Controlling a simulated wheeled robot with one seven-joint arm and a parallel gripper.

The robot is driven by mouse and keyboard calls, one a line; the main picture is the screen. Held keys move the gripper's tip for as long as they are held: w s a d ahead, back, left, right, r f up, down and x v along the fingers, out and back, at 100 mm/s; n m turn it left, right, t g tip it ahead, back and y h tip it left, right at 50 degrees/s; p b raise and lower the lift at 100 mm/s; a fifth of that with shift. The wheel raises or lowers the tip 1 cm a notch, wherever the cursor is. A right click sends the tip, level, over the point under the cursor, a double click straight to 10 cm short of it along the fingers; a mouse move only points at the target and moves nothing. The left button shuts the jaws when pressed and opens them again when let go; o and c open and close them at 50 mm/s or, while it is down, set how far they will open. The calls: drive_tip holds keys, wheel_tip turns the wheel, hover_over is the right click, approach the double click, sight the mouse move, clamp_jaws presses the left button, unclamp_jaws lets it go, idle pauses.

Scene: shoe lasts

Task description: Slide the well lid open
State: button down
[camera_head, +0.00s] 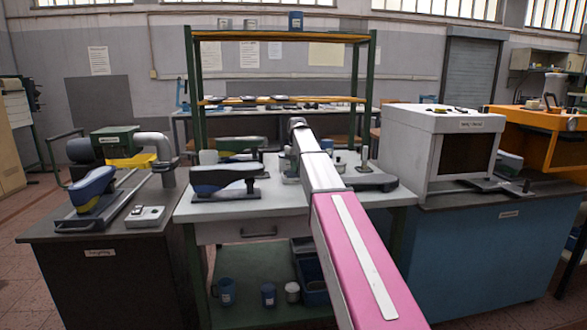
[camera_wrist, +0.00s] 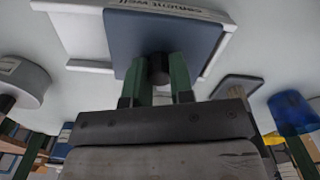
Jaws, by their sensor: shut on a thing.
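The well lid (camera_wrist: 165,28) is a flat blue-grey plate in the wrist view, upper middle, with a dark round knob (camera_wrist: 158,70) near its lower edge. It lies against a white well frame (camera_wrist: 80,35) with a printed label on its edge. White frame shows on both sides of the lid; I cannot see any opening into the well. My gripper (camera_wrist: 159,82) has its two green fingers on either side of the knob and is shut on it. In the head view my pink and white arm reaches over the middle table, and its gripper and the lid are not clearly visible.
In the wrist view a grey rounded object (camera_wrist: 25,80) is at left and a blue cup (camera_wrist: 292,112) at right. In the head view, shoe-shaped items (camera_head: 225,180) stand on the middle table (camera_head: 265,208), with a white box machine (camera_head: 440,145) to the right.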

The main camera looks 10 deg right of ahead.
drive_tip(key=d, duration=0.7)
drive_tip(key=shift+d, duration=0.1)
drive_tip(key=c, duration=1)
unclamp_jaws()
drive_tip(key=shift+d, duration=0.1)
wheel_tip(320, 180, up, 11)
drive_tip(key=shift+f, duration=0.1)
